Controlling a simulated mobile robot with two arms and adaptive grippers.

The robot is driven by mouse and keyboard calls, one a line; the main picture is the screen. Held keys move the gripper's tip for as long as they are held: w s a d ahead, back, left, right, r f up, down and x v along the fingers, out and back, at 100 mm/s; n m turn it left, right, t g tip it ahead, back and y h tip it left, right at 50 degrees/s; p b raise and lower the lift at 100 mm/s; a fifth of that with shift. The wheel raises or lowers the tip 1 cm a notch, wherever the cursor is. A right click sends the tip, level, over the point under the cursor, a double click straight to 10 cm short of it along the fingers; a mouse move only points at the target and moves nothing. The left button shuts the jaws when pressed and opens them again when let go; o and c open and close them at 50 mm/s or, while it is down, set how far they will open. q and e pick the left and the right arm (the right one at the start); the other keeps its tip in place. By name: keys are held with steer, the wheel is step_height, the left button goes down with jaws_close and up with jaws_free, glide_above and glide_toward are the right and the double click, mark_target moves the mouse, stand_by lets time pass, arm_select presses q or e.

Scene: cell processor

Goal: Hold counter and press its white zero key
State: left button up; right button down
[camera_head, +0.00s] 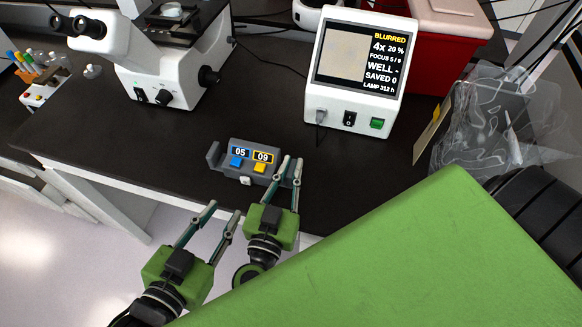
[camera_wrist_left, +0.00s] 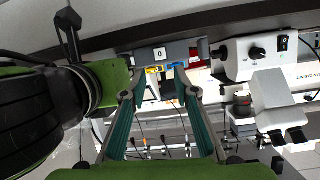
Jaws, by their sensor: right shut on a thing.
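The counter (camera_head: 223,158) is a small grey box at the front edge of the black bench. Its displays read 05 and 09, above a blue key (camera_head: 236,162) and a yellow key (camera_head: 260,168). The white zero key (camera_head: 246,181) is on its front side; it also shows, marked 0, in the left wrist view (camera_wrist_left: 160,54). My right gripper (camera_head: 291,163) is shut on the counter's right end. My left gripper (camera_head: 225,208) is open and empty, in front of and below the counter, apart from it. In the left wrist view its fingertips (camera_wrist_left: 160,80) point at the counter's front.
A white microscope (camera_head: 165,75) stands at the back left. A white device with a screen (camera_head: 358,70) stands behind and right of the counter. A clear plastic bag (camera_head: 485,125) lies at right. Bench left of the counter is clear.

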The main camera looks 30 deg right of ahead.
stand_by(0.4)
arm_select(q)
jaws_close()
stand_by(1.1)
